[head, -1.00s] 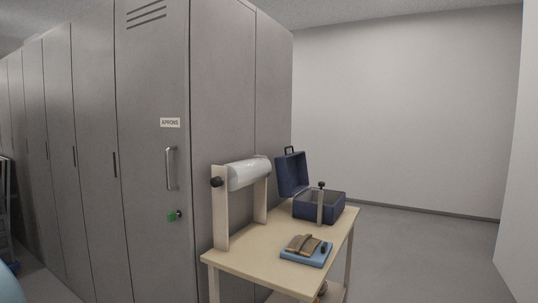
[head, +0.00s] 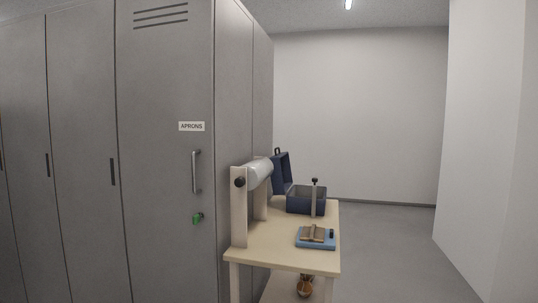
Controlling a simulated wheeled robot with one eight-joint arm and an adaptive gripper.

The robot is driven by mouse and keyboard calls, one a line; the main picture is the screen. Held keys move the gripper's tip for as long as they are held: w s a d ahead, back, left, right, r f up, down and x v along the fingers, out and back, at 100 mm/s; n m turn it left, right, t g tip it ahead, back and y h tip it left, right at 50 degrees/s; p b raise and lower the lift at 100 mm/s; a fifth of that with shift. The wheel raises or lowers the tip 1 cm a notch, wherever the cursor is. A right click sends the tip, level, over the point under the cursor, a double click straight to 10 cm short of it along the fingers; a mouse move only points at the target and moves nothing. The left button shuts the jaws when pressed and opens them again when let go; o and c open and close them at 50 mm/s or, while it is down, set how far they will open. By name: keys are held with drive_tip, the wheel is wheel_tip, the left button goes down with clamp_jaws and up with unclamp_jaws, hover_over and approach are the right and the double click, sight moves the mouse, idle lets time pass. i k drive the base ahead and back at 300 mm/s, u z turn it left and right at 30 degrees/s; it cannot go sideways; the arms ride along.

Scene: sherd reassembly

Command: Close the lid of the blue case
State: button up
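The blue case (head: 303,203) stands open at the far end of a light wooden table (head: 285,258). Its lid (head: 282,174) is raised at the case's left side, with a dark handle on top. An upright grey strap or bar with a black knob (head: 314,196) stands at the front of the case. I cannot tell what lies inside. My gripper is not in view.
A roll (head: 258,173) on a wooden stand is at the table's left. A blue tray (head: 316,243) with brown pieces lies near the front. A grey cabinet labelled APRONS (head: 165,150) borders the left; floor (head: 390,250) on the right is clear.

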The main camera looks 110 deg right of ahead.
sight(281, 180)
drive_tip(key=z, duration=4.3)
drive_tip(key=i, duration=1)
drive_tip(key=u, duration=0.5)
